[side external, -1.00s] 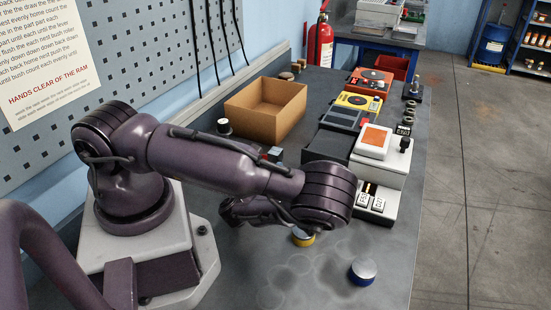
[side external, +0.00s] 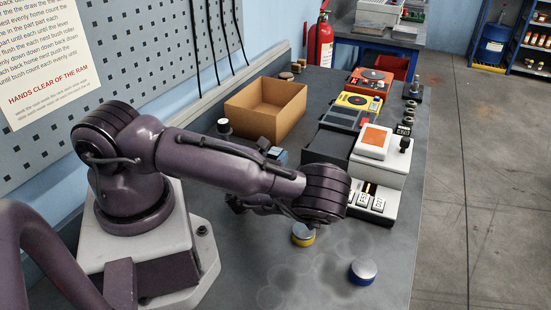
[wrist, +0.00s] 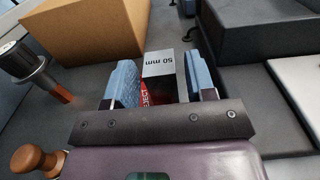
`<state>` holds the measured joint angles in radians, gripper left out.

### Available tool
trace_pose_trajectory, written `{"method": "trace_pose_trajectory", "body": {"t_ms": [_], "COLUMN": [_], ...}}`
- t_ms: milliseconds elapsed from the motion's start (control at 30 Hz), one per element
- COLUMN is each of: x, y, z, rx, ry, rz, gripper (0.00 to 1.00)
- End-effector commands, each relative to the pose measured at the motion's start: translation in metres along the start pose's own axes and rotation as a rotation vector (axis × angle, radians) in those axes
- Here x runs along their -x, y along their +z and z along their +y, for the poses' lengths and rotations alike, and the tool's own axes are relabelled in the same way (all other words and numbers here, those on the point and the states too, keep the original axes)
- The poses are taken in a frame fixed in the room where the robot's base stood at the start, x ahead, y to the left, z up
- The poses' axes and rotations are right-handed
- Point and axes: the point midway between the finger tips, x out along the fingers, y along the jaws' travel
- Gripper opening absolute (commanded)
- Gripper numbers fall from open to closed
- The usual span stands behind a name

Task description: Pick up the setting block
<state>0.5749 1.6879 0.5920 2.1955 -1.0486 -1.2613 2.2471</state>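The setting block (wrist: 160,64), a grey metal block marked "50 mm", stands between the two blue fingers of my gripper (wrist: 161,82) in the wrist view. The fingers are apart on either side of it. A narrow gap shows at the left finger, and contact on the right is unclear. A red surface lettered "REJECT" (wrist: 146,95) shows low between the fingers, partly hidden by the gripper's dark bar. In the side view a small blue patch (side external: 278,155) shows just behind my forearm, and my forearm hides most of the gripper and block.
An open cardboard box (side external: 266,112) stands beyond the gripper, left of a dark box-shaped unit (side external: 331,146). A black-and-metal knob (side external: 223,127) stands at left. Yellow (side external: 303,235) and blue (side external: 363,271) silver-topped discs lie on the bench (side external: 395,255) in front.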

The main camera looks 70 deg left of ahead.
Motion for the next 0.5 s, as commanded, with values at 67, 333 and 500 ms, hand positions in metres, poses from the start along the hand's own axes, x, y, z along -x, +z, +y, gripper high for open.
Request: {"method": "trace_pose_trajectory", "body": {"t_ms": [67,333,500], "x": [0.0002,0.0,-0.0001], "y": [0.0,0.0008,0.0043], "z": [0.0,0.0001,-0.0002], "rx": [0.0,0.0,0.001], "ry": [0.0,0.0,0.0], "rz": [0.0,-0.003,-0.003], "gripper": [0.32,0.0,0.0]}}
